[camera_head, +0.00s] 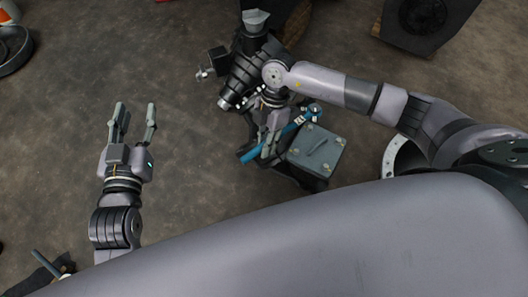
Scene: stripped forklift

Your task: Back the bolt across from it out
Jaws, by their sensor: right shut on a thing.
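A square grey cover (316,154) with a raised bar in its middle has bolts near its corners. One bolt (340,141) is at its right corner and another (295,153) at its left corner. A blue-handled tool (249,155) lies slantwise beside the cover, its head (314,110) near the cover's upper corner. I cannot tell whether the head sits on a bolt. My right gripper (268,150) is shut on the blue-handled tool, left of the cover. My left gripper (135,110) is open and empty above bare floor, far left of the cover.
A dark block (425,20) is at the upper right. A round dark ring (12,55) lies at the far left. The floor between my grippers is clear.

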